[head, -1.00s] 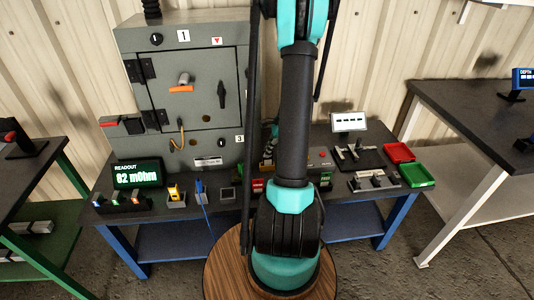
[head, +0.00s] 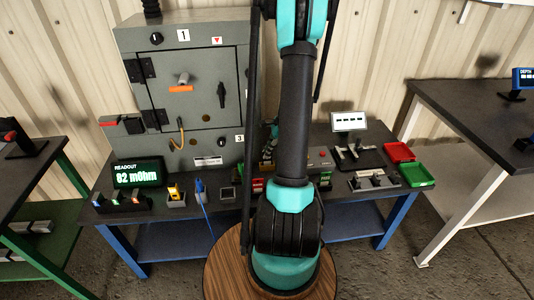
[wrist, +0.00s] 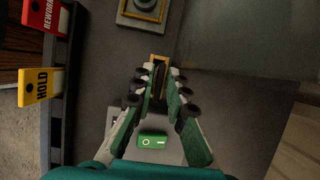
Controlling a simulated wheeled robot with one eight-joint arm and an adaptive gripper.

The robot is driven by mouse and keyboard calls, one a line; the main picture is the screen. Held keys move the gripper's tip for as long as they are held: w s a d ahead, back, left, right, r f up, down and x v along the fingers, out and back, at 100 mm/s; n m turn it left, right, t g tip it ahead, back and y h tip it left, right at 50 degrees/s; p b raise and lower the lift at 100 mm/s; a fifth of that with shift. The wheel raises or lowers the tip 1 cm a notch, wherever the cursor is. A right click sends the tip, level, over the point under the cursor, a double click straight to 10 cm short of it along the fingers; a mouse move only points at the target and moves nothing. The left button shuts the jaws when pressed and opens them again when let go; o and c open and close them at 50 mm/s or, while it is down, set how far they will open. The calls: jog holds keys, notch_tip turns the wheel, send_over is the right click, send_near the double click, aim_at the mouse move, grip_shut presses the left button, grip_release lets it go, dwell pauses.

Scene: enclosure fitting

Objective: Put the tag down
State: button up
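My gripper (wrist: 161,78) shows in the wrist view, its two fingers pointing away from the camera over the dark bench top. The fingertips are a narrow gap apart, over a small gold-framed piece. A dark strip shows between them; I cannot tell whether it is a held tag. A red REWORK tag (wrist: 40,14) and a yellow HOLD tag (wrist: 40,87) sit in a dark rack at the left. A green part with a circle and a bar (wrist: 153,142) shows between the finger bases.
A grey cabinet (head: 205,60) stands at the back left of the bench. A readout (head: 137,173) shows 82 mOhm. Red (head: 399,151) and green (head: 416,175) trays lie at the right end. A grey block with a gold frame (wrist: 145,10) lies beyond my fingertips.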

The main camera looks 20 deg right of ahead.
jog(key=v, duration=1.1)
jog(key=s+a+n+t+h, duration=0.3)
jog(key=s+a+n+h, duration=0.1)
jog(key=s+a+n, duration=1.4)
jog(key=a+n, duration=0.1)
jog(key=n, duration=0.2)
jog(key=shift+a, duration=0.3)
jog(key=shift+r, duration=0.15)
